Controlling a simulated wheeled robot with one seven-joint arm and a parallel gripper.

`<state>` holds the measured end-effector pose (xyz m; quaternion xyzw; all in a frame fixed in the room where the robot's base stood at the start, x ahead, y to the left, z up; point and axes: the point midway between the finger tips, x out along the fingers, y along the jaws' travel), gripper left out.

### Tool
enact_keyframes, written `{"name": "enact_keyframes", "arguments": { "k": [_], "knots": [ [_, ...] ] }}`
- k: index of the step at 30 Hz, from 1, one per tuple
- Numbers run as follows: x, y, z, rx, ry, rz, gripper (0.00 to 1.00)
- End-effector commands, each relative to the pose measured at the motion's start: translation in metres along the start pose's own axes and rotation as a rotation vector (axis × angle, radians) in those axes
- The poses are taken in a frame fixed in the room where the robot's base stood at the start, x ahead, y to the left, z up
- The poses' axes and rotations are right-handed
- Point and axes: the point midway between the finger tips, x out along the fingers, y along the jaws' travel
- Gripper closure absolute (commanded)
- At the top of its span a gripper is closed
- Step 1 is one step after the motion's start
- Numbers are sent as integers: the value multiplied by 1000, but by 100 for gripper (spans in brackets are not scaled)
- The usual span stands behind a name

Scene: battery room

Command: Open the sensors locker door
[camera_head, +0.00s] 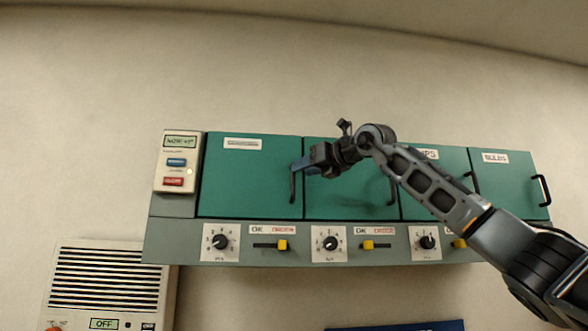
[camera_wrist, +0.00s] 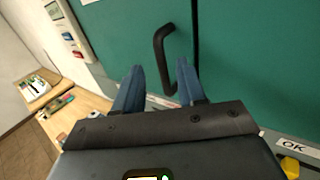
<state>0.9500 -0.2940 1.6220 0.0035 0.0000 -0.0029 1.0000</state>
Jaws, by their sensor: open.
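Green locker doors stand in a row on a grey wall cabinet, all looking shut. The leftmost door (camera_head: 245,180) has a label (camera_head: 242,143) too small to read, so I cannot tell which door is the sensors locker. Its black bar handle (camera_head: 293,187) is upright near its right edge. My gripper (camera_head: 300,165) is at this handle in the head view, open. In the wrist view, the blue fingers (camera_wrist: 160,70) stand apart with the lower part of the black handle (camera_wrist: 158,42) showing between them. I cannot tell whether they touch it. The second door's label is hidden behind my arm.
Below the doors are dials (camera_head: 220,242) and yellow-knobbed sliders (camera_head: 282,245). A panel with blue and red buttons (camera_head: 174,182) is at the left end. A right-hand door (camera_head: 510,185) reads BULBS. A white vented unit (camera_head: 105,285) is lower left.

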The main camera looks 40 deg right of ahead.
Motion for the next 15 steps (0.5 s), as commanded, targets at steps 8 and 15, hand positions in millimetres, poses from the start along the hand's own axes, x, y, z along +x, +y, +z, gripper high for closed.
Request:
{"name": "enact_keyframes", "arguments": {
  "k": [8,15],
  "knots": [
    [36,0,1,2,1,0,60],
    [44,0,0,0,0,1,60]
  ]
}}
